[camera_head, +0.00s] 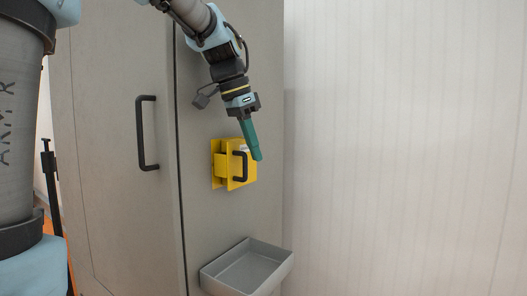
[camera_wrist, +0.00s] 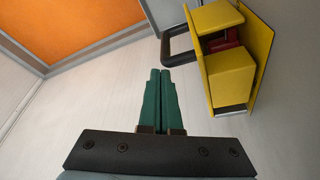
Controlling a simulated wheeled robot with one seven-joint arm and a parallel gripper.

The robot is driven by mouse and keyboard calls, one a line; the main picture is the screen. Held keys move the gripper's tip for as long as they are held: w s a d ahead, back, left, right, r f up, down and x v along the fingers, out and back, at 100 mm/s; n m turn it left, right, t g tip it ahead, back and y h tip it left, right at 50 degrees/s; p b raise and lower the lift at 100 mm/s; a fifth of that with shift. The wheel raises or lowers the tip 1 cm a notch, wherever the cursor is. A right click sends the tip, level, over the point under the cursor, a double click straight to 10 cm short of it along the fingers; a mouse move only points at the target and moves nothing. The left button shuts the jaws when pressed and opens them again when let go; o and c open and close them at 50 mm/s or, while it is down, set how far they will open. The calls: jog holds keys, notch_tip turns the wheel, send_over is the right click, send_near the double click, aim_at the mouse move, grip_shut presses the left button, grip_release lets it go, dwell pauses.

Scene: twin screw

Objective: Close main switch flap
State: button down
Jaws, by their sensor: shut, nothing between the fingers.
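The yellow main switch box (camera_head: 220,166) is mounted on the grey cabinet front, and its flap (camera_head: 250,174) carries a black handle (camera_head: 236,167). In the wrist view the flap (camera_wrist: 204,72) with its handle (camera_wrist: 166,50) stands apart from the yellow back plate (camera_wrist: 257,45). A dark red part (camera_wrist: 226,40) shows in the gap between them. My gripper (camera_head: 257,157) is shut and empty, with its green fingers pointing down in front of the box's upper right. In the wrist view the fingertips (camera_wrist: 160,72) are left of the flap, below the handle; contact is not visible.
A grey open tray (camera_head: 247,268) sticks out from the cabinet below the box. A cabinet door with a tall black handle (camera_head: 147,133) is to the left. Right of the cabinet is a plain pale wall (camera_head: 400,140) with free room before it.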

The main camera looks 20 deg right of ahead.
jog(key=shift+a, duration=0.6)
jog(key=shift+w+r, duration=0.1)
